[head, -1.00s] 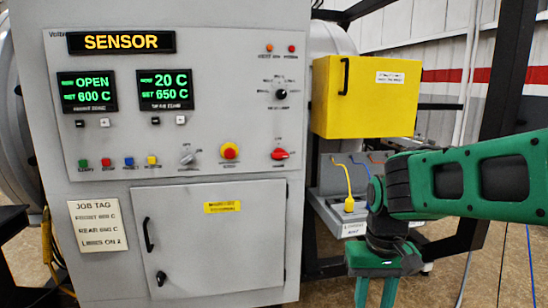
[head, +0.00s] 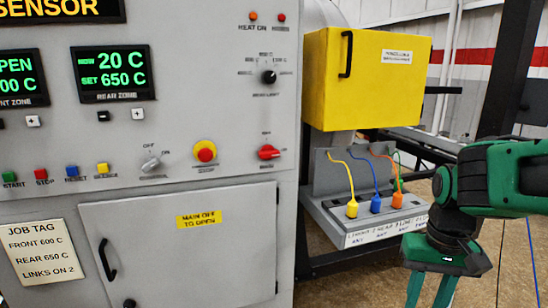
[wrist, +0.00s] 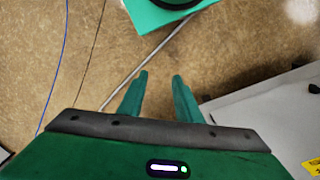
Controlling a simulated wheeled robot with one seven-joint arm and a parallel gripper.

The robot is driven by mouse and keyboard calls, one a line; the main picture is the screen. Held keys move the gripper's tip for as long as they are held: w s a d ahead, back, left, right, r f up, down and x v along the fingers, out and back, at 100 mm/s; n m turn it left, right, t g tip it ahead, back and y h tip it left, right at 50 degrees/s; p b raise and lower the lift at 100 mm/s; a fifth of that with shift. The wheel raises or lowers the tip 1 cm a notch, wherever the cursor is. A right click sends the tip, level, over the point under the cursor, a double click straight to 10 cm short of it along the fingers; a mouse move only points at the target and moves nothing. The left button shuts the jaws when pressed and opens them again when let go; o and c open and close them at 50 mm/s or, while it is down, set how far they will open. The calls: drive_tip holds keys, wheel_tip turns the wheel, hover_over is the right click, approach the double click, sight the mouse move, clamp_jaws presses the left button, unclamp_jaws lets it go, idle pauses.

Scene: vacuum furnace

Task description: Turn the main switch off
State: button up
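A red rotary switch (head: 268,152) sits on the grey control panel in the head view, above the right part of the cabinet door. Its handle lies about level; the small labels above and below it are too blurred to read surely. A grey rotary knob (head: 150,163) with "OFF" at its upper left is further left. My gripper (head: 430,292) hangs at the lower right of the head view, well right of and below the red switch, pointing down. In the wrist view its fingers (wrist: 160,77) are apart with only floor between them.
A red push button on yellow (head: 205,151) lies between the two knobs. The cabinet door (head: 180,250) reads "MAIN OFF TO OPEN". A yellow box (head: 375,80) and a ledge with coloured cables and plugs (head: 352,209) jut out between panel and arm. Thin cables cross the floor.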

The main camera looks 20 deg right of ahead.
drive_tip(key=shift+o, duration=0.4)
drive_tip(key=o, duration=0.5)
drive_tip(key=shift+s+r, duration=0.15)
drive_tip(key=shift+s, duration=0.15)
drive_tip(key=o, duration=0.5)
drive_tip(key=shift+w+d+r+t, duration=0.1)
drive_tip(key=shift+w+d+t, duration=0.1)
drive_tip(key=shift+t, duration=0.1)
drive_tip(key=shift+c, duration=0.2)
drive_tip(key=w+d+t+h, duration=0.3)
drive_tip(key=w+t, duration=0.1)
drive_tip(key=w, duration=1)
drive_tip(key=n+t+y, duration=0.3)
drive_tip(key=n+t, duration=0.3)
drive_tip(key=t, duration=0.8)
approach(271, 155)
drive_tip(key=w, duration=0.9)
drive_tip(key=shift+w+a+r, duration=0.1)
drive_tip(key=shift+w+r, duration=0.1)
drive_tip(key=shift+r, duration=0.05)
